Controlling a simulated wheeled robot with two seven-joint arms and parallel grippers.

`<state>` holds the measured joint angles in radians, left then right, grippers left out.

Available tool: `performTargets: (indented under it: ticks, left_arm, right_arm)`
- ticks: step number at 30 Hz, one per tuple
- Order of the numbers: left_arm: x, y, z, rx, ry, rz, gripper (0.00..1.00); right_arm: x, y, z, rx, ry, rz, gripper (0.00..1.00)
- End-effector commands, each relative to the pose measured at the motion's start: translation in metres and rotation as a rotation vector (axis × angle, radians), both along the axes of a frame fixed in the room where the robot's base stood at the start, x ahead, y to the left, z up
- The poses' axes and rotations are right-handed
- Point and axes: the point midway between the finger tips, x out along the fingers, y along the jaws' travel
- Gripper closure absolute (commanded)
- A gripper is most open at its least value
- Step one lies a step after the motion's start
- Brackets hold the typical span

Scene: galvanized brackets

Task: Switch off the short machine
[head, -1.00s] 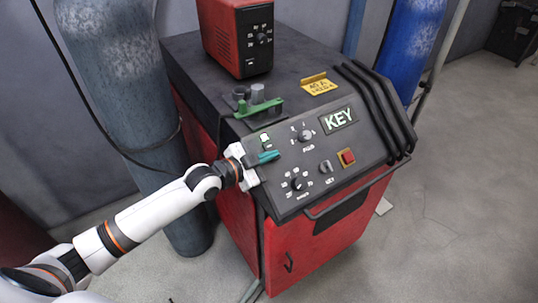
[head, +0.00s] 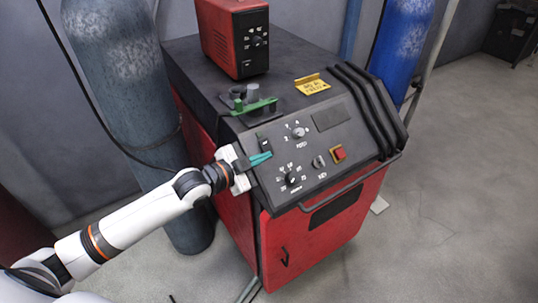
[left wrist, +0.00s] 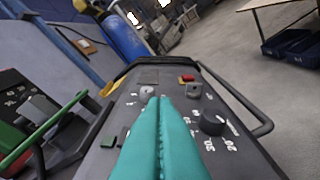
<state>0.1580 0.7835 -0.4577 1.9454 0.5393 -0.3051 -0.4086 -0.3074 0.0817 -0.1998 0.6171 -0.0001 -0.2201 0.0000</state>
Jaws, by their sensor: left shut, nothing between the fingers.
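A red and black machine (head: 330,165) with a sloped black control panel fills the middle of the head view. Its small display (head: 330,118) is dark. A dark rocker switch (head: 264,143) sits at the panel's upper left. Knobs, a key switch (head: 318,162) and a red button on a yellow plate (head: 338,153) are also on the panel. My left gripper (head: 262,158) has teal fingers, shut and empty, just below the rocker switch over the panel's left part. In the left wrist view the closed fingers (left wrist: 163,110) point across the panel. My right gripper is not in view.
A smaller red box with a dial (head: 238,40) stands on the machine's top, beside a green holder (head: 252,106) and a yellow tag (head: 312,84). A grey cylinder (head: 125,100) stands left, a blue cylinder (head: 405,45) behind right. Open floor (head: 455,200) lies right.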

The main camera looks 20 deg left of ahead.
Motion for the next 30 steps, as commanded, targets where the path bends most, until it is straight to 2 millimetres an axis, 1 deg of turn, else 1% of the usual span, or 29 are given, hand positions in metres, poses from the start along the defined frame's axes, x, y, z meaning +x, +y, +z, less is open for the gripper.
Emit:
performTargets:
  ticks: [1,3,6,10,15,21,30]
  left_arm:
    - [-0.01,0.006,-0.004,0.005,0.002,0.001,1.0]
    - [-0.023,0.013,-0.002,0.004,0.003,0.001,1.0]
    - [-0.039,0.021,0.002,0.005,0.003,-0.001,1.0]
    - [-0.051,0.027,0.006,0.002,0.003,0.001,1.0]
    - [-0.058,0.031,0.01,0.002,0.0,0.0,1.0]
    - [-0.058,0.031,0.011,0.001,-0.001,0.001,1.0]
    - [-0.058,0.031,0.01,0.0,0.0,0.001,1.0]
  right_arm:
    - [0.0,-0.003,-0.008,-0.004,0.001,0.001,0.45]
    - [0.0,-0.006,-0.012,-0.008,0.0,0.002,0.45]
    - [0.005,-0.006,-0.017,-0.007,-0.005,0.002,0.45]
    - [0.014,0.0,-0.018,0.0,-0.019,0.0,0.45]
    - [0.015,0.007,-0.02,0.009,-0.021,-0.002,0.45]
    - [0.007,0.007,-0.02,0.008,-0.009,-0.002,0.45]
    - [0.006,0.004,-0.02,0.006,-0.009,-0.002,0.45]
